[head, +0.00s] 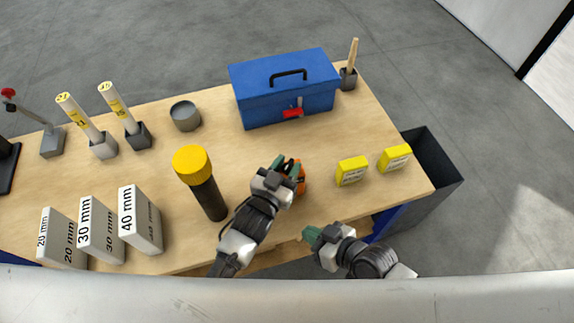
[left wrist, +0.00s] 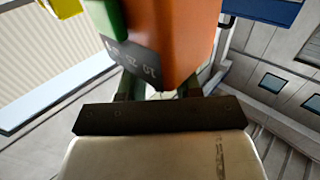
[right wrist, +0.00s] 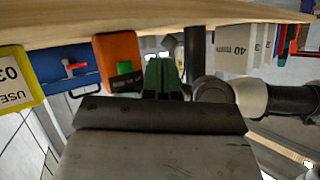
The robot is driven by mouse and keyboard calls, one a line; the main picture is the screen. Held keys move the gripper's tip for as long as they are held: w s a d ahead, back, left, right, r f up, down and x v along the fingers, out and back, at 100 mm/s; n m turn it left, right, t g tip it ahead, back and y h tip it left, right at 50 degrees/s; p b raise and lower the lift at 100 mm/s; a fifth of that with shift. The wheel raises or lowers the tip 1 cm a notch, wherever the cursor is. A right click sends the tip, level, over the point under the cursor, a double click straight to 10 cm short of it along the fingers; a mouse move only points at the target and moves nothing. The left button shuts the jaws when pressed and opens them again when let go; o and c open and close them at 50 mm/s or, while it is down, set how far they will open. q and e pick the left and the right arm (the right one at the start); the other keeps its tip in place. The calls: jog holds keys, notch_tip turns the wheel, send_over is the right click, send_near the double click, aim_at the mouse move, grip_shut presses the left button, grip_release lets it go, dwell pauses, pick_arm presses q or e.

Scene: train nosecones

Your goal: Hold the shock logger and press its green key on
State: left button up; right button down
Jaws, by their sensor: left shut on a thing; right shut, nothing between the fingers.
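The shock logger is an orange block (head: 300,184), mostly hidden by my left gripper (head: 286,166) in the head view. My left gripper is shut on it over the table's front half. In the left wrist view the logger (left wrist: 175,35) fills the top middle, with its green key (left wrist: 105,18) and a dark marked panel. The right wrist view shows the logger (right wrist: 118,48) and its green key (right wrist: 124,68), left of my right gripper's fingers (right wrist: 162,75). My right gripper (head: 312,236) is shut and empty at the table's front edge, apart from the logger. Whether the key is pressed cannot be told.
A black post with a yellow cap (head: 192,165) stands left of my left gripper. A blue toolbox (head: 285,90) stands behind. Two yellow boxes (head: 352,171) are to the right, and a dark bin (head: 432,170) is beyond the table's right edge. Marked grey blocks (head: 140,220) stand front left.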

aim_at(301, 181)
jog(key=shift+w+a, duration=0.45)
jog(key=shift+w, duration=0.85)
jog(key=shift+w+a, duration=0.4)
jog(key=shift+w, duration=0.95)
jog(key=shift+w+a, duration=0.45)
jog(key=shift+w, duration=0.85)
jog(key=shift+w, duration=0.15)
jog(key=shift+w+a, duration=0.1)
jog(key=shift+w, duration=0.2)
jog(key=shift+w+a, duration=0.1)
jog(key=shift+w, duration=0.1)
jog(key=shift+s, duration=0.1)
jog(key=shift+s+d, duration=0.25)
jog(key=shift+s, duration=0.3)
